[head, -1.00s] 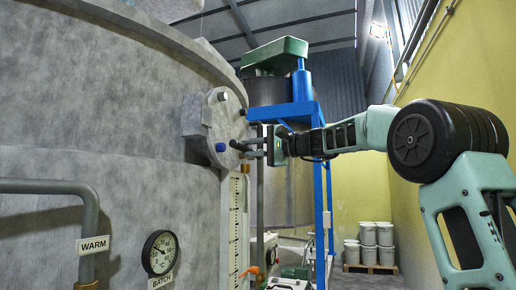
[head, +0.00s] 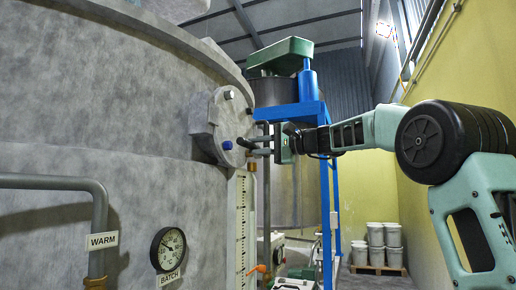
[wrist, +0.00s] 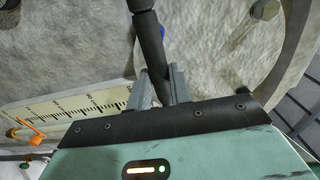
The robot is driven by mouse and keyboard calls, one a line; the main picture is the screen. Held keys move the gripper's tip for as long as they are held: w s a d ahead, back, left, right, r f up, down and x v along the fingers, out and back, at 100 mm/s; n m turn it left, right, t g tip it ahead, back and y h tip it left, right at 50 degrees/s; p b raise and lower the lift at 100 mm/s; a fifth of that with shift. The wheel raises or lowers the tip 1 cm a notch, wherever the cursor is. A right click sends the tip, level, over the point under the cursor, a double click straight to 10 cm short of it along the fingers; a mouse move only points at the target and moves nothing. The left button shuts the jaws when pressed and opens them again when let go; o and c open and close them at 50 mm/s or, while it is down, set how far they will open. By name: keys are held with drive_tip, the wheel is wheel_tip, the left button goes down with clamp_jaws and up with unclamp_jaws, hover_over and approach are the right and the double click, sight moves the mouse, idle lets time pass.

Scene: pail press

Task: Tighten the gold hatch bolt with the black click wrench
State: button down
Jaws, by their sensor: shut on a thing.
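The hatch (head: 215,128) is a grey round plate on the side of the big grey tank. It carries a blue bolt (head: 227,145) and dark bolts at its upper edge. A small gold bolt (head: 252,167) shows at its lower right edge. My gripper (head: 262,146) is at the hatch's right side with its fingers pointing left at it. In the wrist view my gripper (wrist: 160,85) is shut on the black click wrench (wrist: 150,45), whose shaft runs up out of the picture. The wrench's working end is hidden, so I cannot tell whether it touches a bolt.
A white scale strip (head: 240,230) runs down the tank below the hatch. A dial gauge (head: 168,249) and a grey pipe (head: 60,183) are at lower left. A blue frame (head: 325,190) stands behind my gripper. White pails (head: 384,240) stand on a pallet at the back.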

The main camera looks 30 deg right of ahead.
drive_tip(key=shift+w+a+r, duration=0.1)
idle(0.3)
drive_tip(key=shift+w+a, duration=0.2)
drive_tip(key=shift+w, duration=0.1)
drive_tip(key=shift+w+a, duration=0.2)
drive_tip(key=shift+w, duration=0.05)
drive_tip(key=shift+w+a+p, duration=0.25)
drive_tip(key=shift+w+p, duration=0.05)
drive_tip(key=shift+r, duration=0.1)
idle(0.4)
